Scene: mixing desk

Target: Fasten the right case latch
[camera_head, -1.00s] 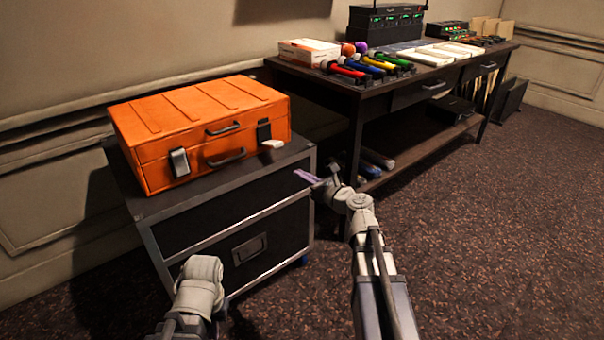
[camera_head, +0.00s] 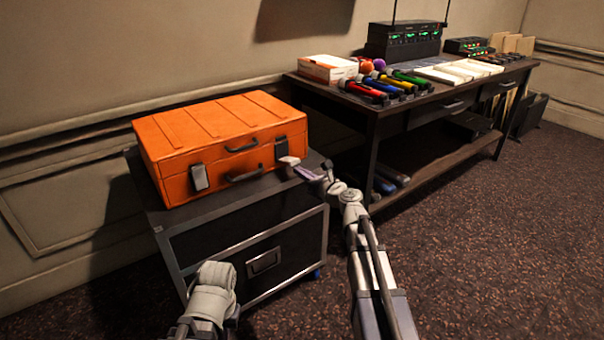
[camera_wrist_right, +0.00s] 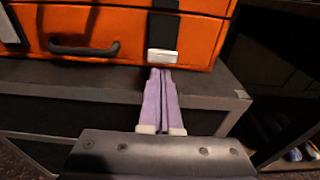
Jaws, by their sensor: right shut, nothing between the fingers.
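The orange case (camera_head: 222,150) stands shut on a dark cabinet. Its right latch (camera_head: 281,148) has a black plate on the case's front. The latch's pale lever sticks outward from the plate's lower end; it also shows in the right wrist view (camera_wrist_right: 163,56). The left latch (camera_head: 199,177) lies flat against the front. My right gripper (camera_head: 303,170) is shut and empty, its purple fingers just in front of and below the lever. In the right wrist view the fingertips (camera_wrist_right: 160,73) reach its lower edge; I cannot tell whether they touch. My left gripper is out of view.
The dark cabinet (camera_head: 240,236) has a narrow bare top strip before the case. A handle (camera_head: 246,174) sits between the latches. A long desk (camera_head: 420,101) with colored microphones and electronics stands at the right. The carpet (camera_head: 480,250) in front is clear.

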